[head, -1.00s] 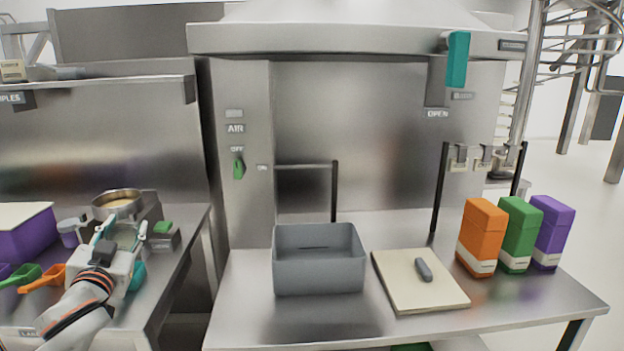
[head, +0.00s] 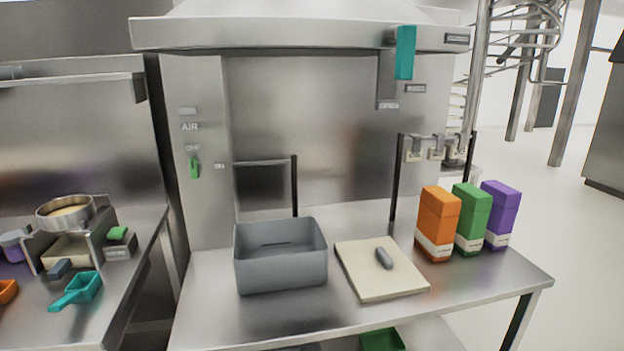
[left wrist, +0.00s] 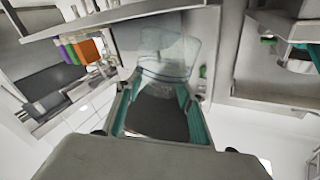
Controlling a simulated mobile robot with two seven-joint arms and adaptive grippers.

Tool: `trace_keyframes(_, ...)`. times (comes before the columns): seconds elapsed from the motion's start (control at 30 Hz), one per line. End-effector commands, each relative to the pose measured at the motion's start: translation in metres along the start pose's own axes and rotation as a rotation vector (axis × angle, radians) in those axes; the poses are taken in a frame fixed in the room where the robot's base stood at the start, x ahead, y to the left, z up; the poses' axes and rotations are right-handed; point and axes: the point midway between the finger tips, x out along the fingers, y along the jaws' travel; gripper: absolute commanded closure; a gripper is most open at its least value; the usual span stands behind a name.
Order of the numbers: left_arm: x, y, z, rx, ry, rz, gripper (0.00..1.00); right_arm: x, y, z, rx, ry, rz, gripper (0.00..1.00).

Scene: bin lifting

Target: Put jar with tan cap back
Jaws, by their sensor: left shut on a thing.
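In the left wrist view my left gripper (left wrist: 158,88) has its teal fingers on either side of a clear, see-through jar (left wrist: 165,55) and is shut on it. The jar's far end reaches beyond the fingertips. I cannot make out a tan cap on it. In the head view neither the held jar nor either gripper shows.
A grey bin (head: 280,276) and a cream board (head: 370,284) stand on the steel table (head: 400,310). Orange (head: 437,222), green (head: 470,217) and purple (head: 501,215) boxes stand at its right. The left counter holds a pan (head: 66,212) and a teal scoop (head: 84,288). A gap separates the two surfaces.

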Motion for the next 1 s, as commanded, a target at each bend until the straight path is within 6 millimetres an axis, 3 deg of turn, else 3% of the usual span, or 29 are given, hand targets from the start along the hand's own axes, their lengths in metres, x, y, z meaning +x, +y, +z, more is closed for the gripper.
trace_keyframes(0.67,0.012,0.010,-0.020,0.013,-0.096,-0.257,0.92,0.000,0.000,0.003,-0.001,-0.006,0.000,0.36)
trace_keyframes(0.8,0.012,0.010,-0.019,0.017,-0.095,-0.251,0.92,-0.006,-0.005,-0.048,-0.027,0.082,-0.017,0.36)
trace_keyframes(0.9,0.014,0.003,-0.037,0.019,-0.080,-0.255,0.92,-0.012,-0.006,-0.053,-0.020,0.079,-0.020,0.36)
trace_keyframes(1.0,0.014,0.002,-0.041,0.019,-0.077,-0.256,0.92,-0.013,-0.007,-0.054,-0.015,0.079,-0.022,0.36)
